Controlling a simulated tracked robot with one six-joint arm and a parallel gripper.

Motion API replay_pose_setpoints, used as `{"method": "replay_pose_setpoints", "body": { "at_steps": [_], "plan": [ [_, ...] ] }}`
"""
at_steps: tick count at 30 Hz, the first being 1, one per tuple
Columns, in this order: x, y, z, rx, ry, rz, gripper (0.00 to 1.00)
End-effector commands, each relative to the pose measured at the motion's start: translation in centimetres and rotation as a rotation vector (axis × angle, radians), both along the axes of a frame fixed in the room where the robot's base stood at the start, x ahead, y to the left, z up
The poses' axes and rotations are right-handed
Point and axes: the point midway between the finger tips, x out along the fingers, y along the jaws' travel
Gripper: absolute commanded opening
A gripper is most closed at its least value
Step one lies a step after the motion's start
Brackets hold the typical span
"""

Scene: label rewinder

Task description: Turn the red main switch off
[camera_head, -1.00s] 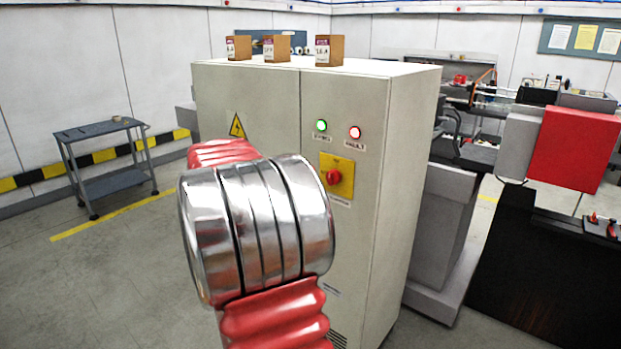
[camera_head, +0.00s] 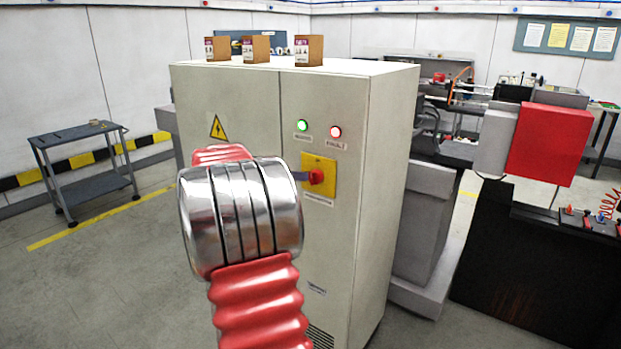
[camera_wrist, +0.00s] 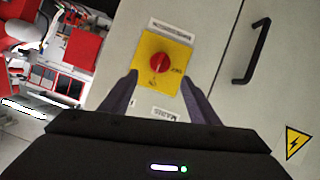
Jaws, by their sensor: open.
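The red main switch (camera_head: 316,176) is a round knob on a yellow plate (camera_head: 328,164) on the front of the grey cabinet. In the wrist view the red knob (camera_wrist: 159,65) sits at the middle of its yellow plate (camera_wrist: 172,46), ahead of my gripper (camera_wrist: 160,84). The two dark fingers are open, one on each side of the plate's near part, with nothing between them. I cannot tell how far the tips are from the plate. In the head view my arm hides most of the gripper; a dark finger part shows just left of the knob.
The cabinet (camera_head: 390,130) bears a lit green lamp (camera_head: 302,125), a lit red lamp (camera_head: 335,132) and small boxes (camera_head: 308,50) on top. A black door handle (camera_wrist: 258,52) stands out beside the plate. A cart (camera_head: 85,165) stands left; machinery (camera_head: 545,140) stands right.

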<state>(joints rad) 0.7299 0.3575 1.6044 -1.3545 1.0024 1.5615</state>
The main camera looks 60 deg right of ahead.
Motion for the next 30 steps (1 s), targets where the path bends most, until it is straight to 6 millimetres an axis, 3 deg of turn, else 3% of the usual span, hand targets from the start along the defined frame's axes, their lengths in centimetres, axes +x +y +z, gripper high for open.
{"method": "replay_pose_setpoints", "body": {
  "at_steps": [18, 30],
  "plan": [
    [-2.2, -8.2, -3.5, 0.002, 0.001, -0.002, 0.55],
    [-2.3, -9.3, -3.9, 0.0, 0.0, 0.001, 0.55]
  ]
}}
